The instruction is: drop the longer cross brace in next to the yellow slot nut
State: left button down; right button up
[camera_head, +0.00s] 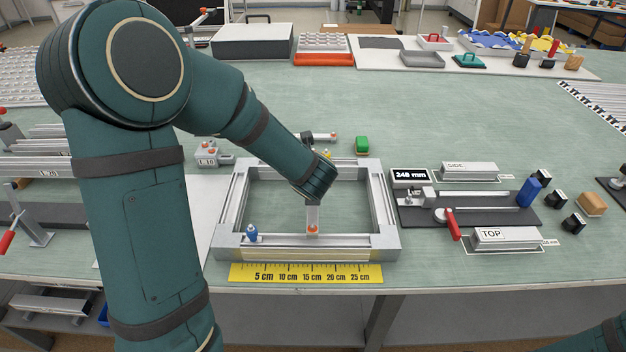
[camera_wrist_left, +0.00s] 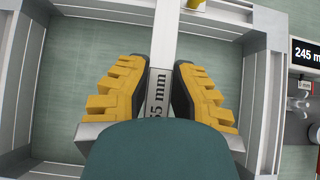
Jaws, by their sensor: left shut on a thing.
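My left gripper (camera_wrist_left: 165,92) is shut on a light grey bar (camera_wrist_left: 166,35); its yellow-padded fingers lie on either side of it. The bar's printed length is partly hidden, ending in "5 mm". A yellow piece, likely the slot nut (camera_wrist_left: 195,4), sits at the top edge of the wrist view, right of the bar. My right gripper is out of view.
A blue piece (camera_head: 252,234) stands on the frame's near left corner. A green block (camera_head: 361,145) lies behind the frame. A yellow ruler (camera_head: 306,273) lies in front.

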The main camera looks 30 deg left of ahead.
aim_at(313, 207)
pick_arm(q)
jog(key=shift+f+b, duration=0.85)
jog(key=shift+f, duration=0.3)
dwell(0.4)
jog(key=c, duration=0.9)
grip_release()
jog(key=shift+c, duration=0.2)
jog(key=v, duration=1.2)
